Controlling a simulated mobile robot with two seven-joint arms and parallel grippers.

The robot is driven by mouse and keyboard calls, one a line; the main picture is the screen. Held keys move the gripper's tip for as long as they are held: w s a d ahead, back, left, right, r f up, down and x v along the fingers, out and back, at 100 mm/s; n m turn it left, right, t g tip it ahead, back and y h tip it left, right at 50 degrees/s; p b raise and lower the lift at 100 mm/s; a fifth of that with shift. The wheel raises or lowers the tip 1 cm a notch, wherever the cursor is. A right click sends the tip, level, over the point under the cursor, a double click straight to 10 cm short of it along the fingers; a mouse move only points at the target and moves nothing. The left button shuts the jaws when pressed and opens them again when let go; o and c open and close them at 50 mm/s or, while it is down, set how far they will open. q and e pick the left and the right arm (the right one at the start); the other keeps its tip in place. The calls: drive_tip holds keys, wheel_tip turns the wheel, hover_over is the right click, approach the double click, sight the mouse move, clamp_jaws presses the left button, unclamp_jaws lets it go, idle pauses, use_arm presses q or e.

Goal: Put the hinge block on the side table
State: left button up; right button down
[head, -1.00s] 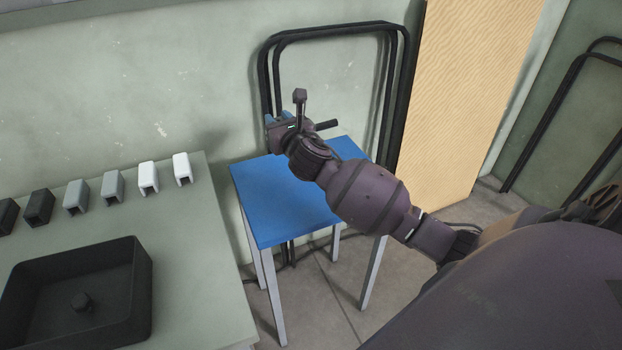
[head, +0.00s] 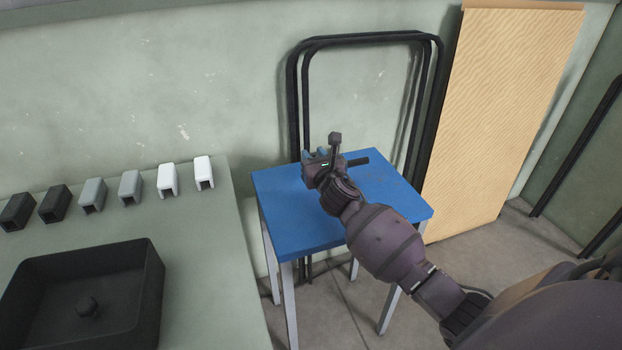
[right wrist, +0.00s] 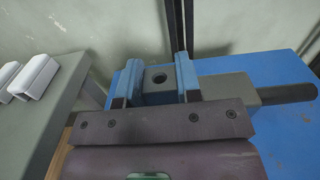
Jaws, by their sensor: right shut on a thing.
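The hinge block (right wrist: 158,92) is a grey piece with a round dark hole, held between the two blue fingers of my right gripper (right wrist: 160,75) in the right wrist view. A grey part and a dark rod (right wrist: 288,93) show to the right of the fingers; I cannot tell whether they belong to the block. In the head view my right gripper (head: 312,155) is over the back left part of the blue side table (head: 290,215). The block is mostly hidden there, and whether it touches the tabletop cannot be told. My left gripper is not in view.
A grey-green bench (head: 205,275) stands to the left, with a row of several dark, grey and white channel pieces and a black tray (head: 150,290). Black tubular frames (head: 437,100) and a tan panel (head: 495,120) lean behind the table. The tabletop's front is bare.

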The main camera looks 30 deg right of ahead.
drive_tip(key=shift+f, duration=0.9)
wheel_tip(320, 180, down, 4)
drive_tip(key=shift+r+b, duration=0.25)
drive_tip(key=shift+b, duration=0.65)
drive_tip(key=shift+f, duration=0.4)
drive_tip(key=shift+r, duration=0.2)
drive_tip(key=shift+f, duration=0.25)
drive_tip(key=c, duration=0.8)
unclamp_jaws()
drive_tip(key=shift+r, duration=0.1)
